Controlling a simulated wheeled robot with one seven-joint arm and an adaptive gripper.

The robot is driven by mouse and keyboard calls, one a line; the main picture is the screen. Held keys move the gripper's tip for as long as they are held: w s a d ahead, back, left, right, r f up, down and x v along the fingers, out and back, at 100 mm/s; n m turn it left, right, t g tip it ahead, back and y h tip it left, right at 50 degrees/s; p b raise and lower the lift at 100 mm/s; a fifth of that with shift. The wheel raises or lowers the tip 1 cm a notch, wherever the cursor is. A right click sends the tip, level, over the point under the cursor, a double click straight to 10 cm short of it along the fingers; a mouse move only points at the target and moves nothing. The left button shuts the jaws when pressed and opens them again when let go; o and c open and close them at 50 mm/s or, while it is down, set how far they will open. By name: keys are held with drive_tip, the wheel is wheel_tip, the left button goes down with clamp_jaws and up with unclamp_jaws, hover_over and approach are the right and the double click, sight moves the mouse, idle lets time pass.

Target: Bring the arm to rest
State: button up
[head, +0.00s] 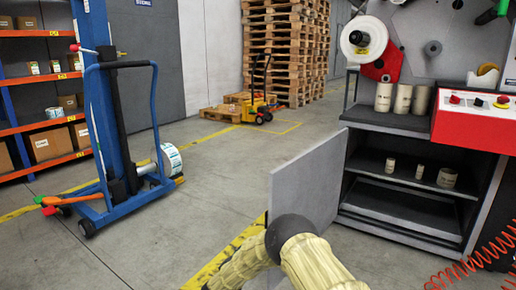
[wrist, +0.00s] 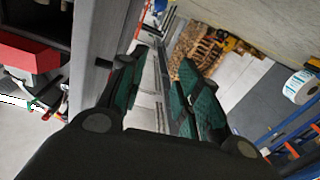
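My gripper (wrist: 156,72) shows in the wrist view with its two dark, green-padded fingers apart. Nothing is visibly held between them. In the head view my arm, in a pale yellow cover, rises from the bottom edge, bent at a dark joint; the gripper itself does not show there. The grey cabinet door (head: 308,182) stands open just beyond the bent arm. In the wrist view a grey panel edge lies close to the left finger; I cannot tell whether they touch.
The rewinder cabinet (head: 400,209) holds several cores on its shelves, with a red control panel (head: 474,121) above. A blue lifter (head: 100,120) with a label roll (head: 171,159) stands left. Pallets (head: 285,50) are stacked behind. The middle floor (head: 190,235) is clear.

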drive_tip(key=s+d+f+n+g+y+p, duration=0.1)
drive_tip(key=s+d+f+n+g+y, duration=0.15)
drive_tip(key=s+d+f, duration=0.4)
drive_tip(key=s+d+f+n+g+y, duration=0.1)
drive_tip(key=s+d+f+g+y, duration=0.2)
drive_tip(key=s, duration=0.7)
drive_tip(key=s+d+f+n+g+y+p, duration=0.1)
drive_tip(key=s+d+f+n+y, duration=0.1)
drive_tip(key=s+d+f, duration=0.45)
drive_tip(key=s+d+r+m+g+y, duration=0.1)
drive_tip(key=s+d+r+g, duration=0.2)
drive_tip(key=s, duration=1.1)
drive_tip(key=s+d+r+g+p, duration=0.1)
drive_tip(key=s+d+g, duration=0.3)
drive_tip(key=s, duration=0.9)
drive_tip(key=s+d+r+m+g+y, duration=0.1)
drive_tip(key=s+d+r+g, duration=0.2)
drive_tip(key=s, duration=1.1)
wheel_tip(320, 180, up, 37)
drive_tip(key=d+p, duration=0.1)
drive_tip(key=p, duration=3.7)
drive_tip(key=shift+w+f+t+h, duration=0.15)
drive_tip(key=shift+w+t+h, duration=0.2)
drive_tip(key=shift+n, duration=0.25)
